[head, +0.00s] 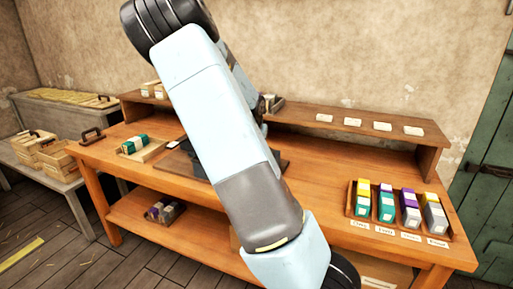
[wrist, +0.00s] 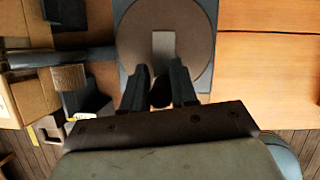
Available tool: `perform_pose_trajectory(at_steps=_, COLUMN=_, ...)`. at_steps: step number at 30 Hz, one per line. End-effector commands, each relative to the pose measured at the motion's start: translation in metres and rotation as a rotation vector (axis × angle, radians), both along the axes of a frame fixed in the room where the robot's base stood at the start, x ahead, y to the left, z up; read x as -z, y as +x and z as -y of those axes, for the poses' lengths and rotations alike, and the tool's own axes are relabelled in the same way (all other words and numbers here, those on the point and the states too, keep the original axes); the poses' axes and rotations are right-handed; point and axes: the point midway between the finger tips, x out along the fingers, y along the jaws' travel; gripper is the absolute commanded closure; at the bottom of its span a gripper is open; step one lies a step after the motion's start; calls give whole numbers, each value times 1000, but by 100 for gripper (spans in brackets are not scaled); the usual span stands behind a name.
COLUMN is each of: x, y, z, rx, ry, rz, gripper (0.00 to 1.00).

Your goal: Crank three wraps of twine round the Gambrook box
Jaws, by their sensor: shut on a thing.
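In the wrist view my gripper (wrist: 160,82) is shut on a dark knob (wrist: 160,97), in front of a round brown disc (wrist: 190,45) with a pale grey rectangle (wrist: 164,45) on it. A short tan ribbed cylinder (wrist: 68,77), perhaps twine, shows to the left. In the head view my arm hides my gripper and most of the press; a dark base part (head: 178,162) shows on the bench beside it. Several coloured boxes stand in a wooden rack (head: 405,222) at right. I cannot read which is the Gambrook box.
A teal, white and dark box (head: 133,144) lies in a tray on the bench's left. A dark handle (head: 92,134) is near the left edge. More boxes (head: 165,211) lie on the lower shelf. Wooden crates (head: 55,162) stand on a side table. White cards (head: 382,127) line the back shelf.

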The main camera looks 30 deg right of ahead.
Motion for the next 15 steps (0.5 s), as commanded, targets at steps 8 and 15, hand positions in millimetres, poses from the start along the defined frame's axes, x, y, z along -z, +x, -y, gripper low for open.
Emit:
perform_pose_trajectory(at_steps=8, x=1, y=-1, z=-1, rx=1, ry=2, rz=-3, gripper=100)
perform_pose_trajectory(at_steps=15, x=1, y=-1, z=-1, rx=1, ry=2, rz=-3, gripper=56)
